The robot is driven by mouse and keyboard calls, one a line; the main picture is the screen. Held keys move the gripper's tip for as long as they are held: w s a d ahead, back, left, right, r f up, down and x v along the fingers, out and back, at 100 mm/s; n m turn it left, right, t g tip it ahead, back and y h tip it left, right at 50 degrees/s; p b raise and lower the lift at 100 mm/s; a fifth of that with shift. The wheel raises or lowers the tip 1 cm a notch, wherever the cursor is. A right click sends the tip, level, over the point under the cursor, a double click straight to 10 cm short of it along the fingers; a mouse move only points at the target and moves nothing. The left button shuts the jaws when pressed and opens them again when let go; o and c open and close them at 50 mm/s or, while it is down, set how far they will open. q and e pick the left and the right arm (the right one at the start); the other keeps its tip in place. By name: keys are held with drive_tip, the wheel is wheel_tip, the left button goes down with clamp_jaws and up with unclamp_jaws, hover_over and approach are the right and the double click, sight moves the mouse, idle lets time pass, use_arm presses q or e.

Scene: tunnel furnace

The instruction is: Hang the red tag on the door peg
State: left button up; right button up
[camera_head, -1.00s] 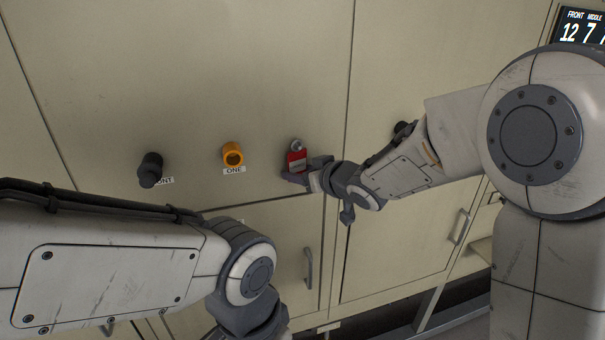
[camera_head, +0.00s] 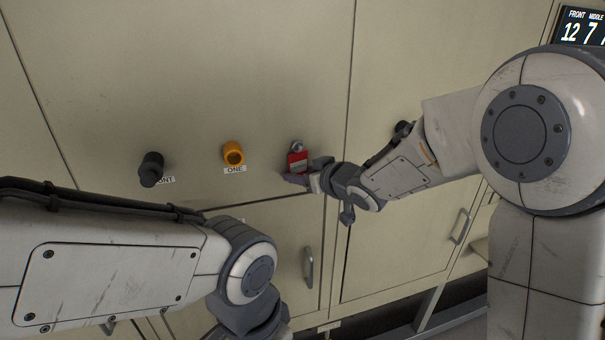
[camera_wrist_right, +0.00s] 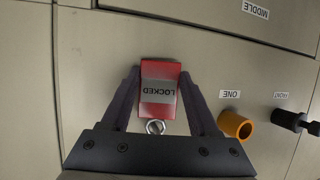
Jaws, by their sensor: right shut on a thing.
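The red tag (camera_head: 298,162) is in front of the door panel, to the right of the orange socket. In the right wrist view the tag (camera_wrist_right: 158,95) has a grey band reading LOCKED, upside down there. A small silver ring-like piece (camera_wrist_right: 155,127) shows at one end of it; I cannot tell whether this is the tag's eyelet or the door peg. My right gripper (camera_wrist_right: 159,78) is shut on the tag, a finger on each side; in the head view the gripper (camera_head: 302,176) reaches in from the right. My left gripper is out of view.
An orange socket (camera_head: 232,153) labelled ONE and a black knob (camera_head: 150,169) stick out of the panel to the left. Another dark knob (camera_head: 403,128) is partly behind my right arm. Door handles (camera_head: 308,267) are below. A display (camera_head: 582,27) is at upper right.

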drive_tip(key=o, duration=1.4)
drive_tip(key=shift+s+d+r, duration=0.1)
drive_tip(key=shift+s+d, duration=0.1)
drive_tip(key=v, duration=0.9)
drive_tip(key=s+d+f+m+g+h+b, duration=0.1)
drive_tip(key=s+f+g+h+b, duration=0.2)
drive_tip(key=s+f, duration=0.4)
drive_tip(key=s+f+g+h+b, duration=0.2)
drive_tip(key=s+f+b, duration=0.3)
drive_tip(key=f, duration=0.5)
drive_tip(key=s+f+g+b, duration=0.1)
drive_tip(key=s+f+g, duration=0.1)
drive_tip(key=s, duration=0.3)
drive_tip(key=s+f+n+g+h+b, duration=0.1)
drive_tip(key=s+f+g, duration=0.1)
drive_tip(key=s, duration=0.4)
drive_tip(key=s+f+g+b, duration=0.2)
drive_tip(key=s+f, duration=0.1)
drive_tip(key=s, duration=0.3)
drive_tip(key=shift+s+f+n, duration=0.1)
drive_tip(key=shift+f+n, duration=0.2)
drive_tip(key=shift+n, duration=0.1)
